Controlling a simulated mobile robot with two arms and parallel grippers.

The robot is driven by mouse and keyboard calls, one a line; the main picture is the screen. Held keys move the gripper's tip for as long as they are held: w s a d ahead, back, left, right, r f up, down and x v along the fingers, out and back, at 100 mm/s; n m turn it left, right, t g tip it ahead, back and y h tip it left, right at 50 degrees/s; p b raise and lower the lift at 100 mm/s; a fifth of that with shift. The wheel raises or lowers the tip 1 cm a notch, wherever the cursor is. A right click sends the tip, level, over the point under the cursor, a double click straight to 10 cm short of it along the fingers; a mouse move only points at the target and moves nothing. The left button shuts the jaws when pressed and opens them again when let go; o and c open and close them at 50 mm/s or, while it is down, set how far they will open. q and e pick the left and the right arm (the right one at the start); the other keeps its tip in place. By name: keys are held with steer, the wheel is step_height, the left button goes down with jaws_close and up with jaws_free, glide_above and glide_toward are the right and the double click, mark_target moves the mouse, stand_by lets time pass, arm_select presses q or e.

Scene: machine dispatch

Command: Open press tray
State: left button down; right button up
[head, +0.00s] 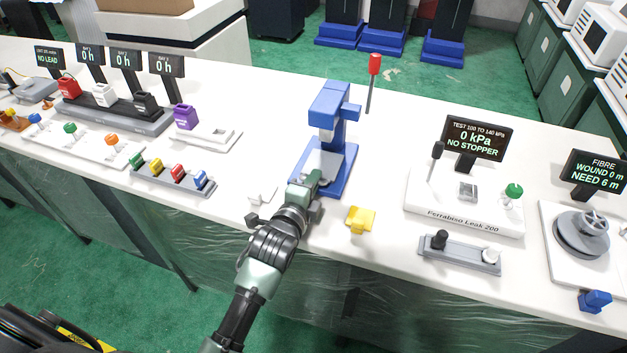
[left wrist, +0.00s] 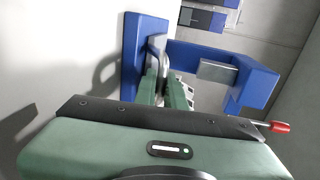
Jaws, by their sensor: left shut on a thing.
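The blue press (head: 333,105) stands on the white bench with its lever and red knob (head: 375,64) pointing up. Its pale grey tray (head: 322,164) lies low on the blue base, partly hidden by my gripper. My left gripper (head: 314,178) reaches the front of the press and is shut on the tray's front part. In the left wrist view the green fingers (left wrist: 165,92) close at the grey metal tray piece (left wrist: 157,48) beside the blue press frame (left wrist: 148,25). The exact grip point is hidden by the fingers. My right gripper is out of view.
A yellow piece (head: 360,219) lies just right of my left gripper, near the bench edge. A small white block (head: 262,194) is to its left. A rack of coloured plugs (head: 172,175) stands farther left. The leak tester (head: 465,205) stands to the right.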

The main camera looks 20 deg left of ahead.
arm_select(q)
steer(key=shift+s, duration=0.1)
stand_by(0.7)
steer(key=p+v, duration=0.1)
steer(key=v, duration=0.2)
steer(key=f+p+v, duration=0.1)
steer(key=p+v, duration=0.1)
steer(key=v, duration=0.1)
steer(key=f+p+v, duration=0.1)
steer(key=p+v, duration=0.1)
steer(key=v, duration=0.2)
steer(key=shift+s+f, duration=0.1)
steer(key=shift+s, duration=0.2)
steer(key=c, duration=1.8)
jaws_free()
steer(key=shift+o, duration=0.2)
steer(key=b+v, duration=0.1)
steer(key=v, duration=0.6)
steer(key=shift+s, duration=0.35)
